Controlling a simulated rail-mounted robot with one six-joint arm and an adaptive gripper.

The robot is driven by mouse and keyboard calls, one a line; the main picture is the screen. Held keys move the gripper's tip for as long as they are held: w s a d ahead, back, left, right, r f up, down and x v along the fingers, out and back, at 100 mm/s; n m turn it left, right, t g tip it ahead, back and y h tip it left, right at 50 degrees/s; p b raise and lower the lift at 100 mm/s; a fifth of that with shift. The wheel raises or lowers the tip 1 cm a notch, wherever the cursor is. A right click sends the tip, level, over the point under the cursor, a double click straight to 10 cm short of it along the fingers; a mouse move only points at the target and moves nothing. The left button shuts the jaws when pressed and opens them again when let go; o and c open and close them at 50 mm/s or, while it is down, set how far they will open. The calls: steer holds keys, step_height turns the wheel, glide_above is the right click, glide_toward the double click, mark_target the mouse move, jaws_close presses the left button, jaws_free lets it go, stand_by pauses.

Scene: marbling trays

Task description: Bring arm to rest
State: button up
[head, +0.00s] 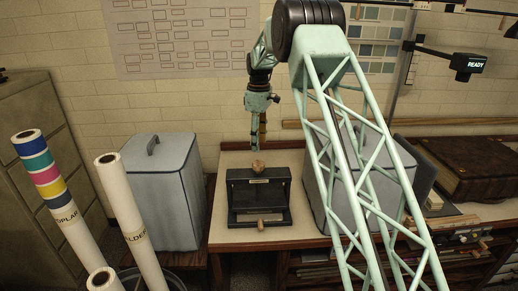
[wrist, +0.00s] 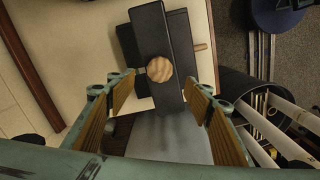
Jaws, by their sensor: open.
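My gripper (head: 261,146) hangs fingers down above the table, with my lattice arm reaching up and over to it. In the wrist view my gripper (wrist: 153,90) is open, its two tan-padded fingers wide apart with nothing held. A dark box (head: 242,213) with a round wooden knob (head: 258,166) on top stands on the table below the gripper. In the wrist view the knob (wrist: 159,69) shows in the space between the fingers, beyond them, on the dark box (wrist: 148,28). The fingers look clear of the knob.
The pale table top (head: 226,160) is partly bare around the box. A grey lidded bin (head: 163,195) stands left, and tall rolls (head: 133,215) stand nearer. A brown leather case (head: 475,165) lies at right. A small display (head: 469,63) reads READY.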

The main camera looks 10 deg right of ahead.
steer(key=shift+r, duration=0.35)
stand_by(0.3)
steer(key=s+r+m+t+b, duration=0.1)
steer(key=s+r+m+b, duration=0.2)
steer(key=s+r, duration=1.1)
steer(key=s+r+m+t+b, duration=0.1)
steer(key=s+r+m+b, duration=0.4)
steer(key=s, duration=1.3)
steer(key=s+r+m+t, duration=0.1)
steer(key=s+r, duration=0.1)
steer(key=s, duration=1.9)
steer(key=s+f+m+b, duration=0.1)
steer(key=s+f, duration=0.2)
steer(key=s, duration=0.3)
steer(key=s+f+m+b, duration=0.1)
steer(key=s+f, duration=0.2)
steer(key=s, duration=0.4)
steer(key=s+f+m+t+b, duration=0.1)
steer(key=s+f, duration=0.2)
steer(key=s, duration=0.3)
steer(key=shift+s+f, duration=0.3)
steer(key=shift+s, duration=0.1)
steer(key=shift+w+a+r, duration=0.1)
